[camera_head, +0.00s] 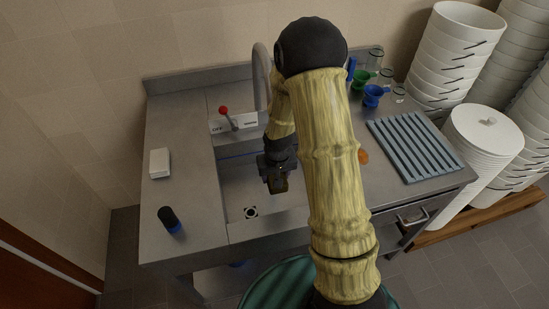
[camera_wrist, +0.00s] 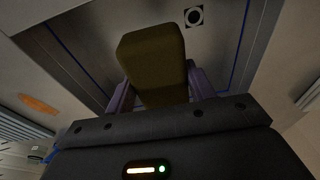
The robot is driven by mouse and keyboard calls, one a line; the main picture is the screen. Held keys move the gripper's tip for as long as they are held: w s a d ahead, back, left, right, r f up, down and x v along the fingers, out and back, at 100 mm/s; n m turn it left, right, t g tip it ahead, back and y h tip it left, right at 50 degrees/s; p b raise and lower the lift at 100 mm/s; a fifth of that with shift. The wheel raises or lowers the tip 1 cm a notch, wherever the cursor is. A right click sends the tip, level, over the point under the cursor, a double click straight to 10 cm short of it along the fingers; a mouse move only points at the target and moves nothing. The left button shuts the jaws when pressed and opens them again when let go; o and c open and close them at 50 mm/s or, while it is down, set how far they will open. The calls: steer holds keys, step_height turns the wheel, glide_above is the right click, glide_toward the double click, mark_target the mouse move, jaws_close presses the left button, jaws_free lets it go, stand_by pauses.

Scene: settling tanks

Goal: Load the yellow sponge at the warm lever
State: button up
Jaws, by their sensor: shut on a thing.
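The yellow sponge (camera_wrist: 152,58) is a dark yellow block in the wrist view, gripped between my two purple-grey fingers. My gripper (camera_wrist: 160,92) is shut on it and hangs over the sink basin. In the head view my gripper (camera_head: 276,186) is low and pointing down, and the sponge (camera_head: 279,186) shows only as a small dark patch. The lever (camera_head: 227,116) has a red knob and stands on a white plate behind the basin. It leans left, towards the "OFF" label; the label at the right is too small to read surely.
The basin (camera_head: 240,196) has a drain (camera_head: 251,212). A white block (camera_head: 159,163) and a dark bottle (camera_head: 169,219) stand left. A slatted rack (camera_head: 414,146), an orange item (camera_head: 363,156), funnels and glass jars are right. Stacked white buckets (camera_head: 452,60) stand beyond.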

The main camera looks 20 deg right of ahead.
steer(key=shift+s+a+r+p, duration=0.2)
steer(key=shift+s+r+p, duration=0.1)
steer(key=shift+s+r, duration=0.45)
steer(key=shift+s+a+r+p, duration=0.15)
steer(key=shift+s+r+p, duration=0.1)
steer(key=shift+s+r, duration=0.5)
steer(key=shift+s+a+r+p, duration=0.25)
steer(key=shift+s+r, duration=0.3)
steer(key=shift+s, duration=0.4)
steer(key=shift+f, duration=0.1)
steer(key=w+d+f, duration=0.1)
steer(key=w+f, duration=0.3)
steer(key=f, duration=0.7)
steer(key=shift+w+d+f, duration=0.15)
steer(key=shift+w+d, duration=0.15)
steer(key=shift+w, duration=0.1)
